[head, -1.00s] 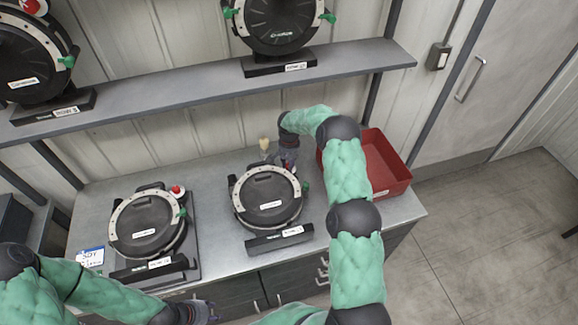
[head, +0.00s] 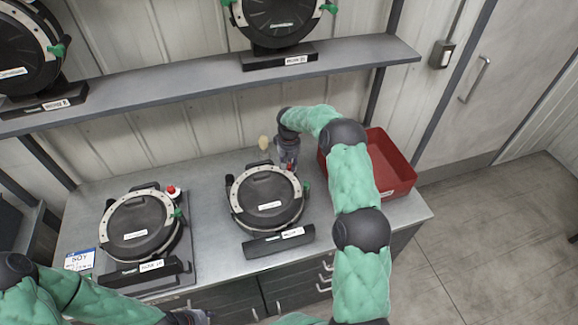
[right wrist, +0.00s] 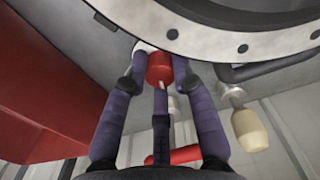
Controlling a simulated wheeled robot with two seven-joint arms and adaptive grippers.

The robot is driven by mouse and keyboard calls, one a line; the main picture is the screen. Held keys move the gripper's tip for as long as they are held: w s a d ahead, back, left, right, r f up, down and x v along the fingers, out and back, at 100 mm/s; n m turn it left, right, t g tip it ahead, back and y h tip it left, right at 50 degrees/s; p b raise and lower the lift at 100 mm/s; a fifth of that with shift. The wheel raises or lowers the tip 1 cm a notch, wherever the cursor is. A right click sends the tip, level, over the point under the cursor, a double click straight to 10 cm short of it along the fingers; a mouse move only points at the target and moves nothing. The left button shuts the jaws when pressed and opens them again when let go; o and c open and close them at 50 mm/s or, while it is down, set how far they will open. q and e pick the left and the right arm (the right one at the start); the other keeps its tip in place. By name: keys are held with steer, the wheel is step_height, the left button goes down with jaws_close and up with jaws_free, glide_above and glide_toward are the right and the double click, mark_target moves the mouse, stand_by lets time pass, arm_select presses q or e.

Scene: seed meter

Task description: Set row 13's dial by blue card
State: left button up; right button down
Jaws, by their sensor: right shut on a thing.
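The middle seed meter (head: 267,197), a black round housing with a pale ring, stands on the bench; its label is too small to read. My right gripper (head: 290,163) is at its upper right rim, shut on a red knob (right wrist: 159,68). In the right wrist view the fingers close around this knob, beside the meter's pale ring (right wrist: 240,45). A blue-and-white card (head: 80,260), seemingly reading "SOY", is at the bench's left end. My left gripper (head: 190,317) is at the bottom edge, partly cut off; its jaws are unclear.
Another seed meter (head: 140,228) with its own red knob (head: 172,191) stands at left. A red bin (head: 395,175) is right of my right gripper. A shelf (head: 200,84) above holds more meters. A cream handle (right wrist: 250,130) sticks out behind the middle meter.

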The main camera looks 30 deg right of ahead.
mark_target(289, 165)
steer(key=shift+r, duration=0.1)
stand_by(0.4)
steer(key=c, duration=1.3)
jaws_free()
steer(key=shift+r, duration=3.75)
